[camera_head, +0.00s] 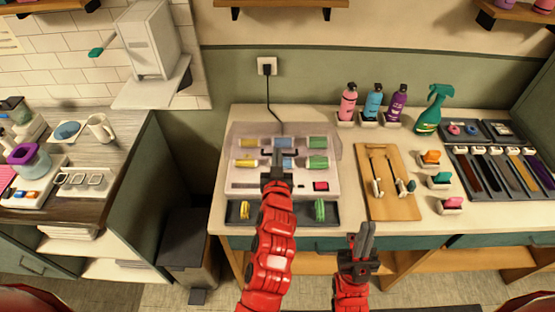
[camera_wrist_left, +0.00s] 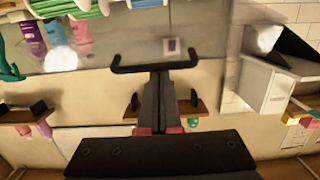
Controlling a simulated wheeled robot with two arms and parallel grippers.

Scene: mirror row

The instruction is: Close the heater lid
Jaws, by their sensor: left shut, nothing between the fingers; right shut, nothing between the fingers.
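The heater (camera_head: 243,181) is a pale box on the counter with yellow, blue and green rollers on top. Its clear lid (camera_head: 333,149) shows as a faint see-through panel over the rollers; I cannot tell how far it is tilted. The lid's black handle (camera_wrist_left: 155,66) is a bar right at my left fingertips in the left wrist view; whether they touch is unclear. My left gripper (camera_head: 277,160) is shut and empty, over the middle of the heater. It hides part of the heater front. My right gripper (camera_head: 364,236) is shut and empty, in front of the counter edge.
A wooden board (camera_head: 389,205) with tools lies right of the heater. Pink (camera_head: 348,103), blue (camera_head: 373,104) and purple (camera_head: 396,105) bottles and a green spray bottle (camera_head: 434,109) stand behind. A cord runs from the heater to a wall socket (camera_head: 267,66).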

